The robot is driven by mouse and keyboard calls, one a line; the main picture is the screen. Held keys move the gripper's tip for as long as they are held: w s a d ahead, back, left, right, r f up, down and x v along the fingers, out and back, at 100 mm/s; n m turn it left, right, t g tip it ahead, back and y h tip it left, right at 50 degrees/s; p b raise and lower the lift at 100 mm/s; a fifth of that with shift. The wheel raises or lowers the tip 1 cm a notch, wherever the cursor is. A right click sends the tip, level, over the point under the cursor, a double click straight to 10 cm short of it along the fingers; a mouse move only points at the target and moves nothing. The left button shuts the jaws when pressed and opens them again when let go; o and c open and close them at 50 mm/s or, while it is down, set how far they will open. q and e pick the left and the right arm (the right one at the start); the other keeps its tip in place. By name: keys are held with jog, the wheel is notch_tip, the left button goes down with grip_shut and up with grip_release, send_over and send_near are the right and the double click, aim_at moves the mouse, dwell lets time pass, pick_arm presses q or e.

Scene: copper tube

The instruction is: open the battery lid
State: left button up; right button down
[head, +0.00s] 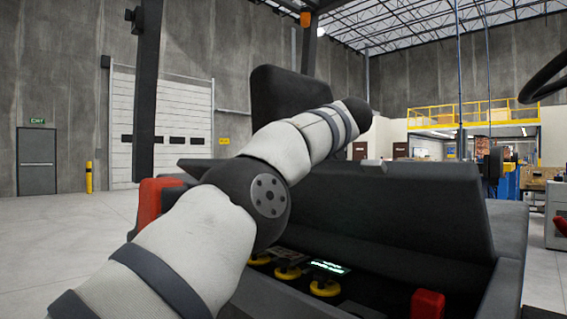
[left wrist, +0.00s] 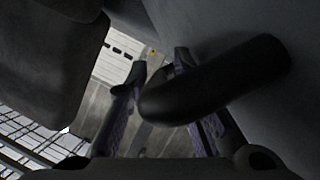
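The dark battery lid (head: 390,208) stands tilted up in the head view, with the compartment beneath it exposed. Several yellow caps (head: 325,288) and a lit green display (head: 330,267) show inside. My left arm crosses in front of the lid, and its gripper is hidden in the head view. In the left wrist view my left gripper (left wrist: 159,62) has its two purple fingers apart. A rounded black bar (left wrist: 225,82) juts from the grey surface at right and crosses in front of the right finger. I cannot tell whether they touch. My right gripper is out of view.
A black seat back (head: 285,92) rises behind my left arm. Dark posts (head: 148,90) stand at left, and a steering wheel rim (head: 545,78) shows at upper right. Red blocks (head: 427,304) sit at the compartment edges. The floor at left is clear.

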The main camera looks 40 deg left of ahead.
pick_arm(q)
jog(key=v, duration=1.2)
jog(key=shift+a, duration=0.1)
jog(key=shift+c, duration=0.5)
